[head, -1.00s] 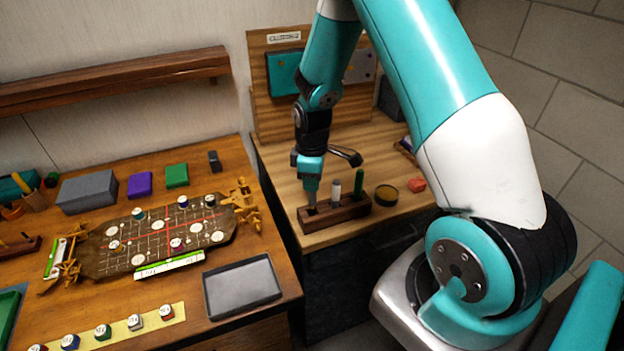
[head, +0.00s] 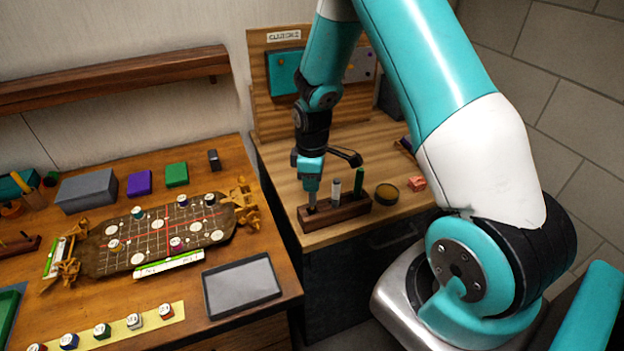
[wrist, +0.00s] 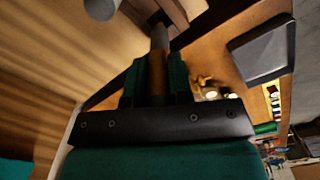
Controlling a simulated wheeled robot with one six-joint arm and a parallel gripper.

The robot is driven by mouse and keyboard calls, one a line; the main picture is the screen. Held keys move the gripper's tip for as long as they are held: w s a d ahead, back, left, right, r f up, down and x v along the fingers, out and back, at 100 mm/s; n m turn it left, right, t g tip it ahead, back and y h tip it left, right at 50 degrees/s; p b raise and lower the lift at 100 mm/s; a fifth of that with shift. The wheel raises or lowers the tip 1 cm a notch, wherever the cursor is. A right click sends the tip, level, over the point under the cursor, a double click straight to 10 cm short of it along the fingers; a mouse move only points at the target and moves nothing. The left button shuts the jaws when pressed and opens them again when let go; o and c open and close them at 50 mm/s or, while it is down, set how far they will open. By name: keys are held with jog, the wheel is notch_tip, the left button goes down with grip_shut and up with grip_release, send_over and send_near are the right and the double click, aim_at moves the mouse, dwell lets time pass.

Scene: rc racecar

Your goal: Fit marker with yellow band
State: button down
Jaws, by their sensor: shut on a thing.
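My gripper (head: 311,189) points down over the left end of a dark wooden marker holder (head: 345,213) on the right-hand desk. It is shut on a slim marker, which shows in the wrist view as a grey shaft (wrist: 159,38) with a brownish-orange part between the teal fingers. I cannot tell whether that part is a yellow band. The marker's far end reaches the holder (wrist: 178,12); how deep it sits is hidden. A grey-white marker (head: 336,191) and a green marker (head: 359,181) stand upright in the holder to the right of my gripper.
A round dark tin (head: 386,194) and a red block (head: 417,183) lie right of the holder. The left desk holds a car chassis board (head: 130,235) and a grey tray (head: 240,287). A wooden panel (head: 270,110) stands behind the holder.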

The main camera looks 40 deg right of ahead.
aim_at(312, 203)
jog(key=shift+f+b, duration=1.85)
jog(key=shift+f, duration=0.75)
jog(key=c, duration=0.9)
grip_release()
jog(key=shift+c, duration=0.2)
jog(key=shift+r, duration=0.1)
notch_tip(312, 203, up, 17)
jog(key=b, duration=0.3)
jog(key=shift+r, duration=0.15)
jog(key=s+a+r+y+b, duration=0.1)
jog(key=s+a+y, duration=0.1)
jog(key=s+a, duration=0.9)
jog(key=s+a+r+m+y+b, duration=0.1)
jog(key=s+a+r+y, duration=0.1)
jog(key=s+a, duration=0.9)
jog(key=shift+a+r+m, duration=0.15)
jog(key=shift+r+m, duration=0.05)
jog(key=shift+m, duration=0.1)
